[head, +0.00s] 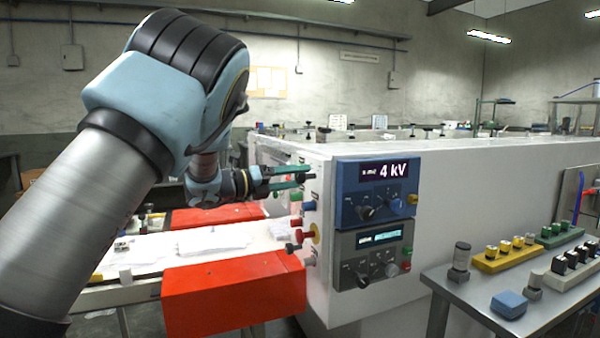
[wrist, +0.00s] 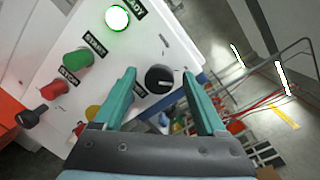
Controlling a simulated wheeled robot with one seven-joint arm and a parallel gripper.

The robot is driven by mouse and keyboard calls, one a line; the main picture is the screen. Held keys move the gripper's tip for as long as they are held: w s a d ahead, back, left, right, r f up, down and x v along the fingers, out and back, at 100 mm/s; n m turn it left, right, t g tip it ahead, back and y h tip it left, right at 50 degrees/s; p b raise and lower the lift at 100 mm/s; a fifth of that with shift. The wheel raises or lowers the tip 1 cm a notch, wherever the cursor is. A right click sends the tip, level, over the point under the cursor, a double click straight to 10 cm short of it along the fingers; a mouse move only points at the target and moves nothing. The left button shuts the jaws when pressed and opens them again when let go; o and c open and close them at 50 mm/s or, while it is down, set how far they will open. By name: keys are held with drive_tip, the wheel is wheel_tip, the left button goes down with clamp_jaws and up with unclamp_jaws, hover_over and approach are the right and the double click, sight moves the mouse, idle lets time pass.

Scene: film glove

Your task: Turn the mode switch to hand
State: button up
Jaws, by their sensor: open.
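A round black rotary knob (wrist: 159,80) with a short white pointer mark sits on the white panel in the wrist view. It appears to be the mode switch. My gripper (wrist: 159,74) is open, its two green fingers on either side of the knob with a gap to each. I cannot tell how deep the fingers reach around it. A label beside the knob is partly hidden by the left finger, so its setting cannot be read. In the head view my gripper (head: 304,176) is at the near end face of the white machine (head: 450,180), and the knob is hidden.
The same panel holds a lit READY lamp (wrist: 117,17), a green START button (wrist: 77,59), a red STOP button (wrist: 54,87) and a black-handled control (wrist: 32,117). An orange-red guard (head: 235,290) stands below. A side table (head: 440,279) with button blocks is at right.

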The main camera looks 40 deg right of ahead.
drive_tip(key=shift+x, duration=0.8)
drive_tip(key=shift+c, duration=0.2)
clamp_jaws()
